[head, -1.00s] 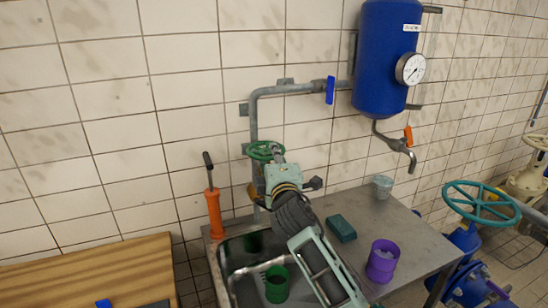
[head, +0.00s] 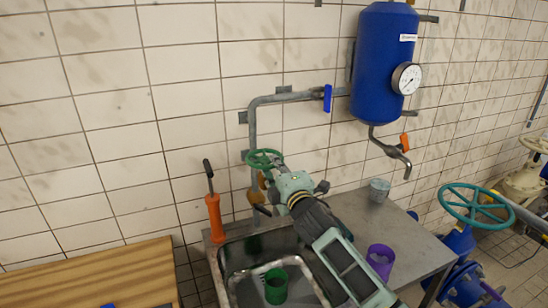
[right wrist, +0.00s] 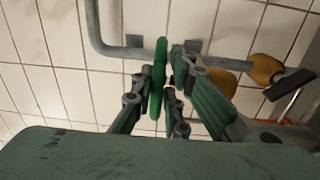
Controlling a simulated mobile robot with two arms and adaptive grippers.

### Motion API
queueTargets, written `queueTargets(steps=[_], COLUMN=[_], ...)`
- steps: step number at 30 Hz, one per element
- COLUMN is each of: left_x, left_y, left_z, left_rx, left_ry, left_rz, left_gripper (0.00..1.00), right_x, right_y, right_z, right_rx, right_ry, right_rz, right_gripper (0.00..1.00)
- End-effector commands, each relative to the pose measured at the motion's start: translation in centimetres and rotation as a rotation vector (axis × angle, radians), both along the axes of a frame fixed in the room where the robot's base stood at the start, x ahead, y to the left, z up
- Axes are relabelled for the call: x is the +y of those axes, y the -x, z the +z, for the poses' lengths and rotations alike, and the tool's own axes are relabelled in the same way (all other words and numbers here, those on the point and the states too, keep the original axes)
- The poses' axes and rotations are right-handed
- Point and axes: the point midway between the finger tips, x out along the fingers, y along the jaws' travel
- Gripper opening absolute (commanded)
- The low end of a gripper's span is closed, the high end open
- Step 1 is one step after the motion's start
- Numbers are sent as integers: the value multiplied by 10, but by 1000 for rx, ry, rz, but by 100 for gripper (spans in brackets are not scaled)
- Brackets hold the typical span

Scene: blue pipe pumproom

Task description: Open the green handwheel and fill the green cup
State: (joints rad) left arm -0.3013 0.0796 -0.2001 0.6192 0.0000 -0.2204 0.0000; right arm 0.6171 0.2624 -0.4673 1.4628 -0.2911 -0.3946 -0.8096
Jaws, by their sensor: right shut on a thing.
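The green handwheel (head: 262,159) sits on the grey pipe (head: 252,125) against the tiled wall. My right gripper (head: 278,168) is shut on the wheel's rim from the right. In the right wrist view the handwheel (right wrist: 158,78) shows edge-on between the fingers (right wrist: 152,92). The green cup (head: 276,287) stands in the metal sink (head: 230,268) below the wheel. I cannot see what is in the cup. My right forearm covers part of the sink's right side. My left gripper is not in view.
An orange-handled tool (head: 214,218) stands left of the sink. A purple cup (head: 381,260) and a grey cup (head: 379,190) are on the metal counter (head: 420,245). A blue tank (head: 383,62) with a tap hangs above. A wooden surface (head: 90,275) is at left.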

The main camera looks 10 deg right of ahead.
Motion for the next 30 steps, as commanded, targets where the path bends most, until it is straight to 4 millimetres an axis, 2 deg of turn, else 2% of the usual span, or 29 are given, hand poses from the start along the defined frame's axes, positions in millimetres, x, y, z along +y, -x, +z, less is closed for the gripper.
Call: queueTargets(steps=[1, 3, 14, 15, 19, 30], left_x=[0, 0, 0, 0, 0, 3], left_y=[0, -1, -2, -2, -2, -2], left_z=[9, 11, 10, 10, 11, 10], left_rx=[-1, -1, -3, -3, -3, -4], left_ry=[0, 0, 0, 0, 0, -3], left_rz=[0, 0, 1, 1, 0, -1], left_gripper=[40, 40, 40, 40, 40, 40], right_x=[-2, -3, -3, -3, -3, -5], right_y=[-1, -1, -1, -1, -1, 2], right_z=[9, 8, 7, 8, 7, 2], right_rx=[-7, -8, -12, -12, -11, -4], right_ry=[-2, -5, -11, -11, -10, -6], right_rz=[22, 45, 59, 59, 59, 56], right_gripper=[0, 0, 0, 17, 29, 29])
